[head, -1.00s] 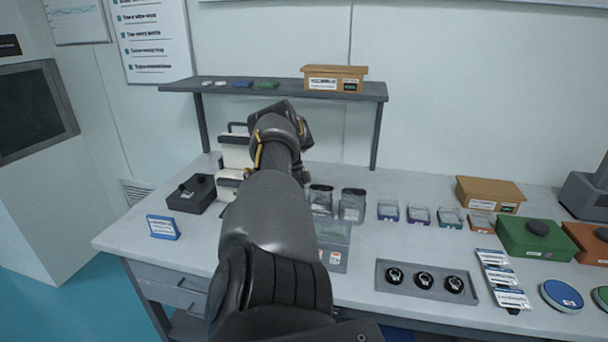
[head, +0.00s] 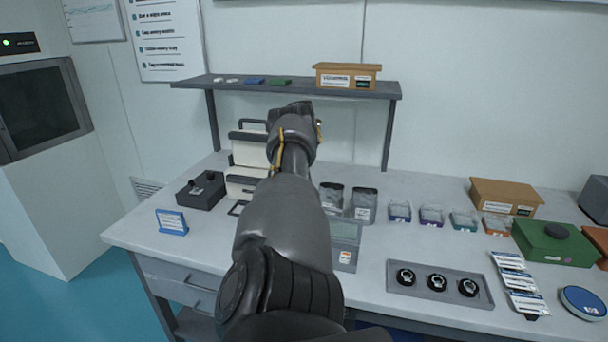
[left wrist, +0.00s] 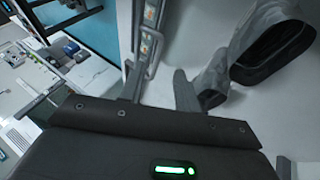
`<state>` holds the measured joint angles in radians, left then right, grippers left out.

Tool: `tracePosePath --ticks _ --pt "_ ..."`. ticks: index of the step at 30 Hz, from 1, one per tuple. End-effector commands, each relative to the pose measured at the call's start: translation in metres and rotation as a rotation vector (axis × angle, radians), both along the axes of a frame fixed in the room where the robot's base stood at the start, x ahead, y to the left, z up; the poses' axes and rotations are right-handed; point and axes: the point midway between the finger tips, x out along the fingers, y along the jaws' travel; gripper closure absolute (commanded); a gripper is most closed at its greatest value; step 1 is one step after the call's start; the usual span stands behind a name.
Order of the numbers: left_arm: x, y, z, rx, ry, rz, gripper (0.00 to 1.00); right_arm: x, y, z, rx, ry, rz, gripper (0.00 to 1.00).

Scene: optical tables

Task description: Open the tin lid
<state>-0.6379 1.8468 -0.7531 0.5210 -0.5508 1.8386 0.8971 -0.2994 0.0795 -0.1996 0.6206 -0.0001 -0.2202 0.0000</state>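A low round container with a blue top (head: 583,302), which looks like a tin, lies at the right edge of the table in the head view. Its top appears to be on. My left arm reaches over the table's middle, far to the left of that container. In the head view its wrist hides the gripper. In the left wrist view, the dark gripper body (left wrist: 160,125) shows near grey pouches (left wrist: 275,45); the finger gap is unclear. The same pouches stand beside my forearm in the head view (head: 363,205). My right gripper is out of view.
A tray with three round black items (head: 488,292), label cards (head: 520,285), small coloured containers (head: 431,216) and a green box with a black knob (head: 555,244) crowd the right side. A cream rack (head: 247,150) stands behind my arm. A shelf (head: 225,86) spans the back.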

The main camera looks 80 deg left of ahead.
Motion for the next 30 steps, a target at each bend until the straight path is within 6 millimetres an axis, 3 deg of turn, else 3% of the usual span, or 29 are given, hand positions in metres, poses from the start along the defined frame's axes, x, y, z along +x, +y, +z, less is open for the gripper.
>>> tracePosePath --ticks 9,18,20,23,26,30 --pt "-0.004 0.012 0.017 -0.002 -0.001 0.001 0.67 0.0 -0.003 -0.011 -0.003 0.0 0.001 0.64" --pt "-0.004 0.013 0.019 -0.001 0.0 0.001 0.67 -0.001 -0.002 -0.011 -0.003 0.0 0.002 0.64" --pt "-0.004 0.013 0.02 -0.001 -0.001 0.0 0.74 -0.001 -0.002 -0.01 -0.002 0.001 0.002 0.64" --pt "-0.004 0.013 0.03 -0.001 -0.001 0.0 0.87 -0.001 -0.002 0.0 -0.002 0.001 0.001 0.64" --pt "-0.004 0.013 0.056 0.0 -0.001 0.0 1.0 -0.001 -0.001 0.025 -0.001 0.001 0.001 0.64" --pt "-0.004 0.013 0.096 -0.001 -0.001 0.0 1.0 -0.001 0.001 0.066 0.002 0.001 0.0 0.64"
